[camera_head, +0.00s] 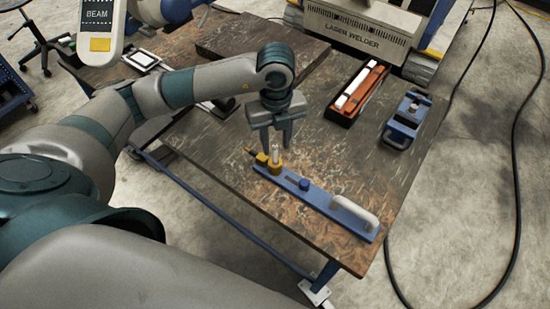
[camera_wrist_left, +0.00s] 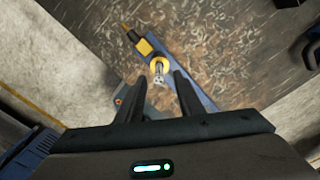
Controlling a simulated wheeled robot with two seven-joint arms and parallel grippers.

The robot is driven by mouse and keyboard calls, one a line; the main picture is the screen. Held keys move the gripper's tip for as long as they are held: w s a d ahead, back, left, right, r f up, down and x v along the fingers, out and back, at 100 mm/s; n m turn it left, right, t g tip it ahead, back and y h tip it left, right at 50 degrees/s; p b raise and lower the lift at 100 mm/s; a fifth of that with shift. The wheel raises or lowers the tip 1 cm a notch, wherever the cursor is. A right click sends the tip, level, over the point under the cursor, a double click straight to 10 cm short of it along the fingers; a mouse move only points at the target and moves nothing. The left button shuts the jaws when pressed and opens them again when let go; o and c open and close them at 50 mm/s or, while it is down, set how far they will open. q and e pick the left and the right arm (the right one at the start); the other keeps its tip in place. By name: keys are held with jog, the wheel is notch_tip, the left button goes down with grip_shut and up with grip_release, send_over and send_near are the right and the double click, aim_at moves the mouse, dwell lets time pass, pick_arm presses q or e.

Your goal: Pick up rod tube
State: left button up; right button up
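A small silvery upright tube (camera_head: 276,152), which looks like the rod tube, stands in a yellow holder (camera_head: 275,166) on a blue rail (camera_head: 318,198) on the table. In the left wrist view the tube (camera_wrist_left: 159,75) rises from a yellow ring (camera_wrist_left: 158,62) towards the camera. My left gripper (camera_head: 276,143) points down over the tube with its two fingers apart. In the left wrist view the left gripper (camera_wrist_left: 156,90) is open, with the tube between or just beyond the fingertips; contact cannot be told. My right gripper is not in view.
The blue rail also carries a blue knob (camera_head: 305,184) and a white handle (camera_head: 355,212). An orange-and-black tray (camera_head: 358,92) and a blue clamp-like device (camera_head: 406,120) stand further right. A laser welder (camera_head: 360,30) is behind. The worn table (camera_head: 220,150) is bare around the rail.

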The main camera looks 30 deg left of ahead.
aim_at(275, 159)
pick_arm(q)
jog(key=f+b, duration=0.2)
jog(key=f, duration=0.3)
jog(key=shift+a+b, duration=0.2)
jog(key=shift+b, duration=0.1)
grip_shut()
